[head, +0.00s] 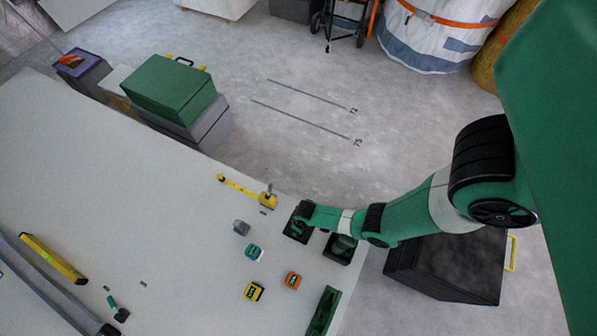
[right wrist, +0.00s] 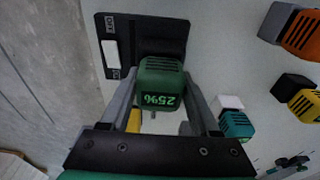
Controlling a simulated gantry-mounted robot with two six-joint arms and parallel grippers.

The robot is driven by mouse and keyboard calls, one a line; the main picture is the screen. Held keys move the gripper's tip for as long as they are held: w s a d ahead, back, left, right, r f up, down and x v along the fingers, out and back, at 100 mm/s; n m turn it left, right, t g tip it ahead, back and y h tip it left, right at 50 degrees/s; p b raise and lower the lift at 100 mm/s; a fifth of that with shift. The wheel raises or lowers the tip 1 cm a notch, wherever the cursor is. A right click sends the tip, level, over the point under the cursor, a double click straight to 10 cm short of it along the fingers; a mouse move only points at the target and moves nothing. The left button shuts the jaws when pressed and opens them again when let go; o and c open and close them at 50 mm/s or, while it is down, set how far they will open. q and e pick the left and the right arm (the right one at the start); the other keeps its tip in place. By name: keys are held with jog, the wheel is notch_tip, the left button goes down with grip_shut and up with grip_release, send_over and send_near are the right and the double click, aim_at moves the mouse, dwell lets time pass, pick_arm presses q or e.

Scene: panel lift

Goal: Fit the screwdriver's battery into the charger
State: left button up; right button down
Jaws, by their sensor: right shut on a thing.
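My right gripper (right wrist: 168,108) is shut on a green battery (right wrist: 160,82) with a lit percentage readout on its face. A black plate-like unit with a white patch, which looks like the charger (right wrist: 120,28), lies just beyond the battery in the right wrist view. The battery overlaps its near edge there; I cannot tell whether they touch. In the head view my right gripper (head: 301,214) is over a black unit at the table's right edge, and the held battery is hard to make out. A small teal and black tool, possibly the screwdriver (head: 118,309), lies at lower left. My left gripper is not in view.
Teal (head: 254,251), orange (head: 292,280) and yellow (head: 254,291) batteries stand nearby on the white table (head: 130,190). A second black unit (head: 333,256) sits near the arm. A tape measure (head: 267,199), green tray (head: 323,312) and yellow level (head: 53,259) also lie there.

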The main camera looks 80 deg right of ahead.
dwell(0.3)
jog(key=shift+c, duration=0.2)
grip_release()
jog(key=r+p, duration=0.3)
jog(key=r, duration=0.1)
jog(key=s+r+p, duration=0.1)
jog(key=r+p, duration=0.2)
jog(key=p, duration=0.1)
jog(key=r+p, duration=0.3)
jog(key=r, duration=0.1)
jog(key=shift+s+a+r+p, duration=0.15)
jog(key=shift+a+r+p, duration=0.05)
jog(key=shift+r+p, duration=0.15)
jog(key=shift+f, duration=0.1)
